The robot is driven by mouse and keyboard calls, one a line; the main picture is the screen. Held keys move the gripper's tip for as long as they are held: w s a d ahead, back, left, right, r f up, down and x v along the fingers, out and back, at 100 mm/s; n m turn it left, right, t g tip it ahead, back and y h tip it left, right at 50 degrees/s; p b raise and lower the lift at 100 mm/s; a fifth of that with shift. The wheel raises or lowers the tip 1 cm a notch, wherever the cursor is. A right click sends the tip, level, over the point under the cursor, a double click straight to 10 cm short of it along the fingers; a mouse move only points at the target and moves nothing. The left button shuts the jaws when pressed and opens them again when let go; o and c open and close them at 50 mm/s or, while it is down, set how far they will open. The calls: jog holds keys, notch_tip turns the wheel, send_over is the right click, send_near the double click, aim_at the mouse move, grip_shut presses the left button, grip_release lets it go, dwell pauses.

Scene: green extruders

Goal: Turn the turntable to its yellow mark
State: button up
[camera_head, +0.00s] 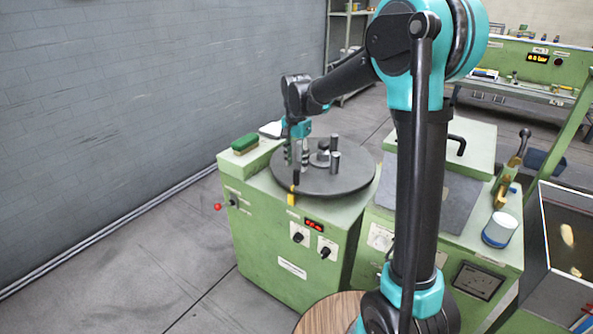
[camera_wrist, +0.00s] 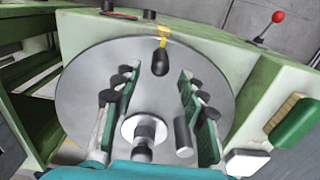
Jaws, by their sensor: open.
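The turntable (camera_head: 350,184) is a round dark grey disc on top of a green machine; it also shows in the wrist view (camera_wrist: 85,95). The yellow mark (camera_head: 291,198) is at the machine's front edge beside the disc's rim; it also shows in the wrist view (camera_wrist: 163,36). A black upright knob (camera_wrist: 160,62) stands near the rim, lined up closely with the mark. My gripper (camera_head: 297,160) is over the disc's left front part. In the wrist view its open fingers (camera_wrist: 157,76) point toward the knob, one on each side. Contact cannot be told.
A central hub (camera_wrist: 144,130) and a grey peg (camera_wrist: 183,138) stand on the disc near my fingers. A green brush (camera_head: 244,144) lies at the machine's left. A red-tipped lever (camera_head: 218,207) sticks out at the left.

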notch_tip(320, 180, up, 8)
jog(key=shift+f, duration=0.25)
jog(key=shift+s, duration=0.1)
